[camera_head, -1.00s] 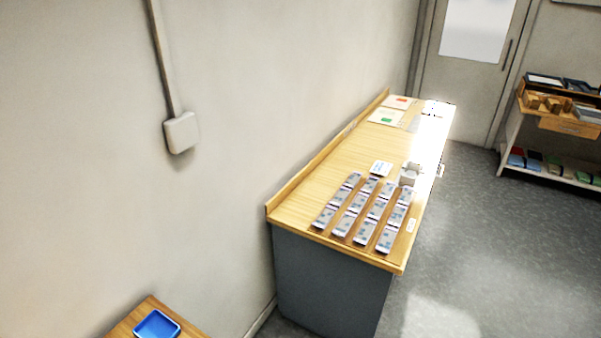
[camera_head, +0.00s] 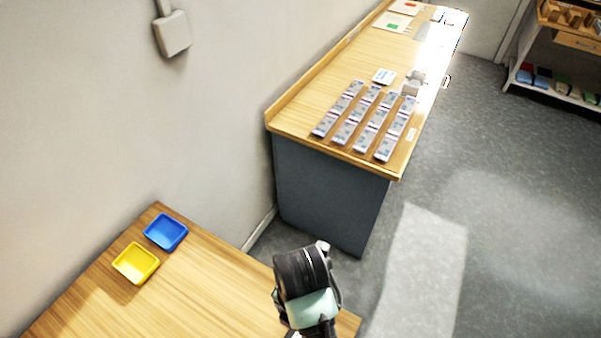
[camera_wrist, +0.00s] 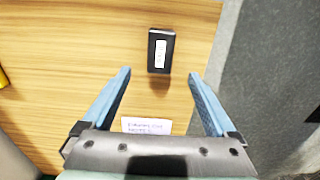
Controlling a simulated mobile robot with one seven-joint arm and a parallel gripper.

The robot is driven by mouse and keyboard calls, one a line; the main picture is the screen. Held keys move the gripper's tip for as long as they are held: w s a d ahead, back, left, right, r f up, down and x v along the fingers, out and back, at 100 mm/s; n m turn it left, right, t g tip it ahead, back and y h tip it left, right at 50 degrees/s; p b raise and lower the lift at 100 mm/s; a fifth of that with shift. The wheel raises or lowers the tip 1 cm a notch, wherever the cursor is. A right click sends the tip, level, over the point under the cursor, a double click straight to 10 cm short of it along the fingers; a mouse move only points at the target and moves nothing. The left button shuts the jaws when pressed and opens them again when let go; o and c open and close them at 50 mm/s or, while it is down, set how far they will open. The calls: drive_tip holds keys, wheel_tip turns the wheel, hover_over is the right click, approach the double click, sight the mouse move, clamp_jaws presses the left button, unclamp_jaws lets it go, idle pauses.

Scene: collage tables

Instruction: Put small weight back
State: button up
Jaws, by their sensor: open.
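A small dark block with a white label (camera_wrist: 161,50), perhaps the small weight, sits on the wooden table in the wrist view. My gripper (camera_wrist: 160,74) is open, with one blue finger to each side. The block lies at and just beyond the fingertips, touching neither as far as I can see. A white printed card (camera_wrist: 147,125) lies on the table nearer the palm. In the head view my arm covers this part of the table, and the block is not seen there.
On the near table (camera_head: 215,290), a blue tray (camera_head: 166,232) and a yellow tray (camera_head: 136,262) stand at the left. A longer bench (camera_head: 385,55) with rows of grey labelled strips (camera_head: 366,120) stands beyond. Grey floor (camera_head: 500,230) is open at the right.

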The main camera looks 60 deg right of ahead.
drive_tip(key=shift+r, duration=0.4)
drive_tip(key=w+d+r+m+t+h, duration=0.1)
drive_tip(key=w+r+m+t+h, duration=0.45)
drive_tip(key=w+r, duration=1.15)
drive_tip(key=w+a+r+m+t+y, duration=0.1)
drive_tip(key=w+a+r+m+t, duration=0.1)
drive_tip(key=w+r+t, duration=0.3)
drive_tip(key=w+a+r+m+t, duration=0.2)
drive_tip(key=w+r+t, duration=0.1)
drive_tip(key=r, duration=0.5)
drive_tip(key=s+a+r+m+t+y, duration=0.1)
drive_tip(key=a+r+m+t, duration=0.25)
drive_tip(key=r, duration=0.75)
drive_tip(key=s+a+r+m+t+y, duration=0.15)
drive_tip(key=a+r+t, duration=0.3)
drive_tip(key=r, duration=0.65)
drive_tip(key=s+a+r+m+t+y, duration=0.1)
drive_tip(key=s+a+r+m+t, duration=0.3)
drive_tip(key=r, duration=0.9)
drive_tip(key=s+a+t, duration=0.2)
drive_tip(key=s, duration=0.2)
drive_tip(key=shift+a+y, duration=0.3)
drive_tip(key=shift+a, duration=0.1)
